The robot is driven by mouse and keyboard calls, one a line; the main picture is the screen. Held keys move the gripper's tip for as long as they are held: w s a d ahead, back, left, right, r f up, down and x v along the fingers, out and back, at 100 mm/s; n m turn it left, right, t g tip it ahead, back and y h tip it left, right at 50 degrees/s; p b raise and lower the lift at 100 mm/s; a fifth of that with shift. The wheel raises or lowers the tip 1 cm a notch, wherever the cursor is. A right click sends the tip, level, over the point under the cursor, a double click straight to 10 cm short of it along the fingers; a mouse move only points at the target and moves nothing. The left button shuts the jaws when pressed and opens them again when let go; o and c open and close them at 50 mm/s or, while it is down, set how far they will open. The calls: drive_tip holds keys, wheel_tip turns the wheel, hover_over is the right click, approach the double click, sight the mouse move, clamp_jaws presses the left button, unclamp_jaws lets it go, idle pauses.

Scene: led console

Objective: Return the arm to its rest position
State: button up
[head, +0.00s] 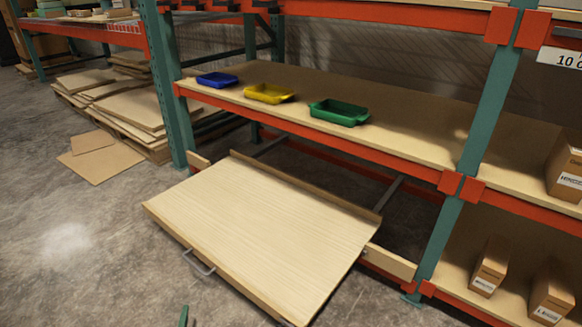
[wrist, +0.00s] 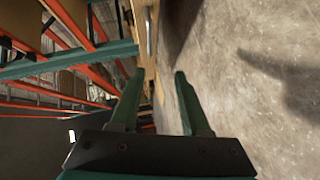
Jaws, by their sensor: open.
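My gripper (wrist: 160,74) shows in the wrist view with its two green fingers apart and nothing between them. Bare concrete floor shows beyond the right finger. In the head view only a small green tip, seemingly one of my fingers, shows at the bottom edge; the rest of my arm is out of that picture. A light wooden drawer (head: 262,232) with a metal handle (head: 198,263) stands pulled out below the rack shelf. My finger tip appears in front of the drawer, apart from the handle.
Blue (head: 217,80), yellow (head: 268,93) and green (head: 339,112) bins stand on the shelf (head: 410,130). Teal rack posts (head: 170,85) flank the drawer. Cardboard boxes (head: 490,268) sit at right. Flat boards on pallets (head: 115,100) lie at left. The floor (head: 75,245) left of the drawer is clear.

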drive_tip(key=w+d+r+m+g+p, duration=0.25)
drive_tip(key=w+r+m+g, duration=0.35)
drive_tip(key=w+r, duration=0.45)
drive_tip(key=s+d+r+m+g+y, duration=0.1)
drive_tip(key=s+d+r+m+g, duration=0.25)
drive_tip(key=d+r, duration=1.1)
drive_tip(key=s+d+r+m+g+p, duration=0.2)
drive_tip(key=s+d+r+m+g, duration=0.15)
drive_tip(key=s+d+r, duration=0.9)
drive_tip(key=s+d+r+m+g+h, duration=0.1)
drive_tip(key=s+d+r+m+g, duration=0.1)
drive_tip(key=s+d, duration=0.7)
drive_tip(key=s+d+r+m+g+h+p, duration=0.1)
drive_tip(key=s+d+r+m+g+h, duration=0.1)
drive_tip(key=s+d, duration=0.6)
drive_tip(key=s, duration=0.5)
drive_tip(key=shift+s+d+r, duration=0.2)
drive_tip(key=shift+s+d, duration=0.15)
